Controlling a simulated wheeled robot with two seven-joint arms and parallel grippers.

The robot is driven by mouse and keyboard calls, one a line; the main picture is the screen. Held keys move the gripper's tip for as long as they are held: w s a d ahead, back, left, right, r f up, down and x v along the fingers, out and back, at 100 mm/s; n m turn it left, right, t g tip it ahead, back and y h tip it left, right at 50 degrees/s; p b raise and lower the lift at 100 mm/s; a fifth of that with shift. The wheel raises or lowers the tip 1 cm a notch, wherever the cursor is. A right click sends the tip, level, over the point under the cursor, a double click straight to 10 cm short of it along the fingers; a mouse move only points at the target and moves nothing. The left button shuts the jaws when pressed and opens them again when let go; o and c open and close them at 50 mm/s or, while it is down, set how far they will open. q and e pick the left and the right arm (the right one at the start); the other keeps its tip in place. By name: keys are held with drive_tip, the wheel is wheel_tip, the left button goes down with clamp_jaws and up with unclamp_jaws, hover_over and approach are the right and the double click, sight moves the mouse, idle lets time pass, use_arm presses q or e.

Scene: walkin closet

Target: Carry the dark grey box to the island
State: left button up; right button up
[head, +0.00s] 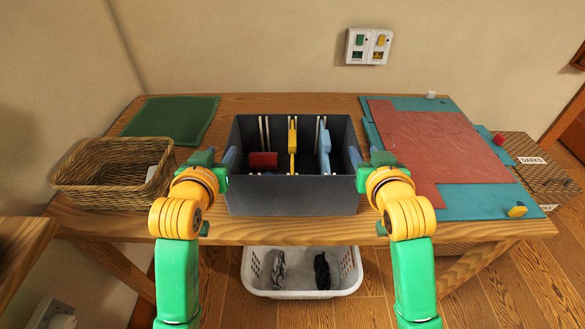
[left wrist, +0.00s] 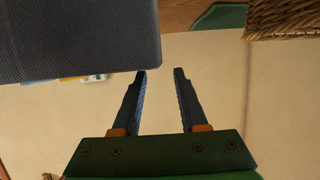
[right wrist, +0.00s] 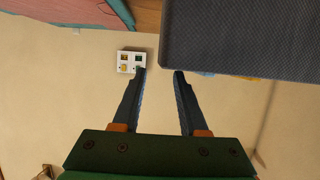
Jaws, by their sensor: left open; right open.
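The dark grey box (head: 290,195) stands upright and open-topped at the middle of a wooden table. It holds a red item (head: 263,160), a yellow item (head: 293,140), a blue item (head: 325,140) and pale upright dividers. My left gripper (head: 229,158) is open at the box's left side, and my right gripper (head: 358,160) is open at its right side. The box wall shows close to the fingertips in the left wrist view (left wrist: 80,40) and in the right wrist view (right wrist: 240,40). I cannot tell whether either gripper touches it. No island can be made out for certain.
A wicker basket (head: 110,193) and green mat (head: 172,118) lie left on the table (head: 290,229). A teal mat (head: 470,208) with a red sheet (head: 440,150) lies right. A white laundry basket (head: 300,293) stands below the front edge. A woven hamper (head: 535,175) stands at right.

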sight(228, 140)
use_arm(q)
drive_tip(key=x, duration=0.7)
drive_tip(key=shift+w+f, duration=0.1)
drive_tip(key=shift+w, duration=0.05)
use_arm(e)
drive_tip(key=x, duration=0.7)
drive_tip(key=shift+w+f, duration=0.1)
drive_tip(key=shift+w, duration=0.05)
use_arm(q)
clamp_jaws()
use_arm(e)
clamp_jaws()
